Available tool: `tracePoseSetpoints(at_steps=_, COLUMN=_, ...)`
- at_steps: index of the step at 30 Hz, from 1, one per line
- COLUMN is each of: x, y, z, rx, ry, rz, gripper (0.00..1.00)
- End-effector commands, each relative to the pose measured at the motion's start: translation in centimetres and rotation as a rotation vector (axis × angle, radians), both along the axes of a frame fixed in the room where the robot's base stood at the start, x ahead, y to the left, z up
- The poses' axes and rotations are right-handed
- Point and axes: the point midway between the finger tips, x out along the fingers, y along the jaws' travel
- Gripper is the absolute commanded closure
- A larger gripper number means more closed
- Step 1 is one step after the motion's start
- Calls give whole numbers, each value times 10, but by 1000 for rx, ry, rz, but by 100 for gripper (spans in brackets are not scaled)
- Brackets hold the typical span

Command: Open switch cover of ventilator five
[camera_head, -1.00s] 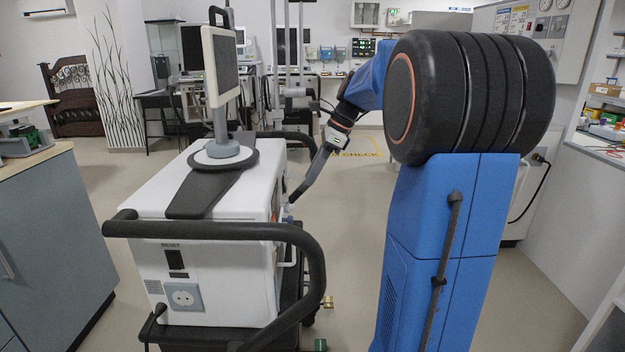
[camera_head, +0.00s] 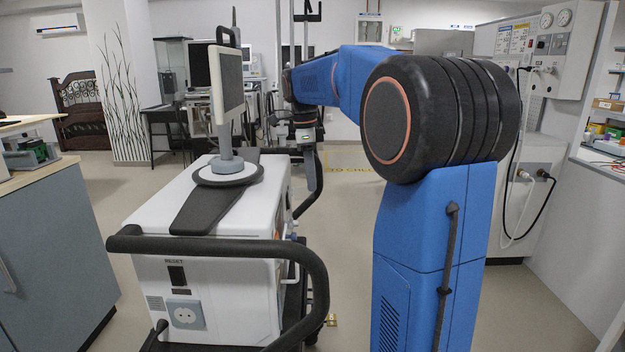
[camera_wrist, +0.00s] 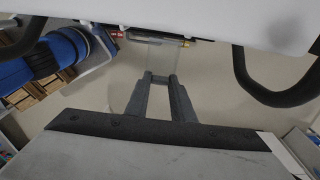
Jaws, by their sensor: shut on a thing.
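The ventilator (camera_head: 215,265) is a white box on a cart with a black handle rail and a screen on top; I see no number on it. In the wrist view, its white side (camera_wrist: 200,10) runs along the top. A clear switch cover (camera_wrist: 165,53) sticks out from that side, near small red switches (camera_wrist: 117,34). My gripper (camera_wrist: 161,77) is shut on the outer edge of the cover. In the head view, my gripper (camera_head: 314,185) points down beside the ventilator's right side; the cover is too small to make out there.
The black handle rail (camera_head: 240,243) curves around the ventilator's near end; rail parts also flank the wrist view (camera_wrist: 245,85). A grey cabinet (camera_head: 60,240) stands at left. A gas panel (camera_head: 550,55) hangs at right.

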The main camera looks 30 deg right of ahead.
Motion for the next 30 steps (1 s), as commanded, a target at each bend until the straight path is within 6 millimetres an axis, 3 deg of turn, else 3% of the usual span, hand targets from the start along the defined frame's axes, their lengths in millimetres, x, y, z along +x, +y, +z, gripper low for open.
tracePoseSetpoints(at_steps=11, x=0, y=1, z=-2, rx=-1, ry=6, rz=1, gripper=100)
tracePoseSetpoints(at_steps=12, x=0, y=1, z=-2, rx=-1, ry=6, rz=1, gripper=74)
tracePoseSetpoints(at_steps=14, x=0, y=1, z=-1, rx=-1, ry=6, rz=1, gripper=59)
tracePoseSetpoints(at_steps=24, x=0, y=0, z=1, rx=-1, ry=3, rz=0, gripper=59)
tracePoseSetpoints(at_steps=30, x=2, y=2, z=21, rx=-2, ry=2, rz=0, gripper=59)
